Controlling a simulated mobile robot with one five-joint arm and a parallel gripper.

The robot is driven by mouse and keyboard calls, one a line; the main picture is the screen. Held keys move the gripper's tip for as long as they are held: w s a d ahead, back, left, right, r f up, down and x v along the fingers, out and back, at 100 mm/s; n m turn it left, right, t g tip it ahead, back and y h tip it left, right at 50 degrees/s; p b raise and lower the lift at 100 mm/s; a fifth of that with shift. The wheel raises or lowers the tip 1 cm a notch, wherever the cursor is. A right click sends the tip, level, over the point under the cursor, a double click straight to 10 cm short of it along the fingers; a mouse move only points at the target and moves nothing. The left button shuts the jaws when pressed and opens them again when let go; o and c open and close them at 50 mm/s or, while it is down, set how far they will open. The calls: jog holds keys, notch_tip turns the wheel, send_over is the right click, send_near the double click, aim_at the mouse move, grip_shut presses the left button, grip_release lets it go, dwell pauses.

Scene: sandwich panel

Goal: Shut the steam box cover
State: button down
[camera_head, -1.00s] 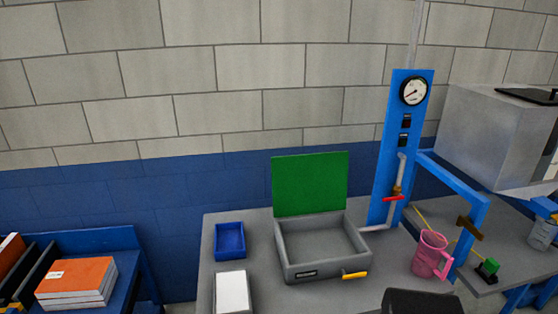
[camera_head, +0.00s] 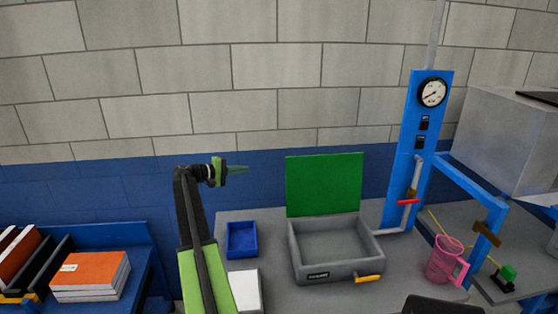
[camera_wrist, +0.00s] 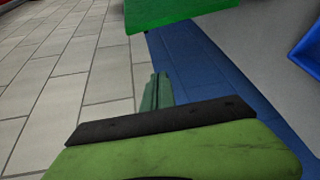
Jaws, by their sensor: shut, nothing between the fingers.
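The steam box (camera_head: 337,249) is a grey open tray on the grey table, with a yellow handle (camera_head: 367,279) at its front right corner. Its green cover (camera_head: 324,184) stands upright at the back edge, so the box is open and looks empty. The cover also shows at the top of the wrist view (camera_wrist: 175,12). My gripper (camera_head: 239,168) is raised to the left of the cover, apart from it, pointing right with its fingers together and empty. In the wrist view the closed green fingers (camera_wrist: 157,92) point toward the wall side.
A blue bin (camera_head: 241,240) and a white block (camera_head: 245,289) sit left of the box. To the right stand a blue gauge panel (camera_head: 408,150) with a red-handled valve, and a pink mug (camera_head: 444,260). Orange-topped books (camera_head: 90,275) lie on a blue shelf at left.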

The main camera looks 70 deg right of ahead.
jog(key=s+d+r+g, duration=0.1)
jog(key=s+d+r, duration=0.2)
jog(key=s+d, duration=0.5)
jog(key=s, duration=0.5)
jog(key=shift+s+d+g, duration=0.15)
jog(key=shift+s+g, duration=0.25)
jog(key=shift+r, duration=0.1)
